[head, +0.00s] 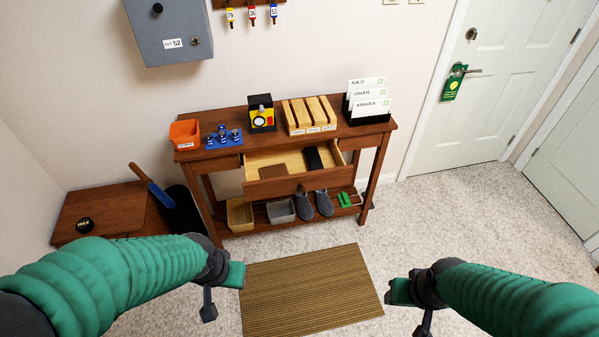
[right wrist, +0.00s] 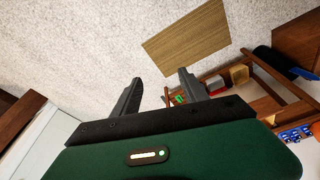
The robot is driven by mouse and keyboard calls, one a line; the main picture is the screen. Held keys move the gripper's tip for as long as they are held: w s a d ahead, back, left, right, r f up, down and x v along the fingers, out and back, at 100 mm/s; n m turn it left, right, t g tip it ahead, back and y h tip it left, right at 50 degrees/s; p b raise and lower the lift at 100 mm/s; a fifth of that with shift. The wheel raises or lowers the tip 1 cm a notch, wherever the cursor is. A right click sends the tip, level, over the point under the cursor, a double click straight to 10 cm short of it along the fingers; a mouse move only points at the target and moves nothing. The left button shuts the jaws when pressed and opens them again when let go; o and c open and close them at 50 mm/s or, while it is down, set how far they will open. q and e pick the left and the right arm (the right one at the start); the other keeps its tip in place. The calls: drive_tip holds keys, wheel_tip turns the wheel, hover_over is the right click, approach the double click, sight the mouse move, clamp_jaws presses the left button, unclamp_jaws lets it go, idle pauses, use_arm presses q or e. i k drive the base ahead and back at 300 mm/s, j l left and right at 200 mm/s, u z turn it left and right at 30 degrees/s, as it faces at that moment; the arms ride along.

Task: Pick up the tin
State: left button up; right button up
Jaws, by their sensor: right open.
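A small round black tin (head: 84,225) with yellow lettering lies flat on the low brown wooden chest (head: 110,207) at the far left of the head view. My left gripper (head: 209,307) is to the right of the chest, apart from the tin; one dark finger shows and I cannot tell its opening. My right gripper (head: 422,327) is at the lower right, far from the tin. In the right wrist view its two fingers (right wrist: 160,77) are spread with nothing between them. The tin does not show in that view.
A console table (head: 228,162) with its drawer open stands at the back, with an orange bin (head: 184,135) and a card rack (head: 369,118) on top. A brown mat (head: 310,290) lies on open carpet.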

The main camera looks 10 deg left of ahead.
sight(85, 225)
drive_tip(key=u, duration=1.95)
drive_tip(key=i+l+u, duration=0.4)
drive_tip(key=i, duration=0.15)
drive_tip(key=i+l+u, duration=0.35)
drive_tip(key=i, duration=0.2)
drive_tip(key=i+l+u, duration=0.4)
drive_tip(key=l, duration=0.3)
drive_tip(key=i+l+u, duration=0.4)
drive_tip(key=l, duration=0.3)
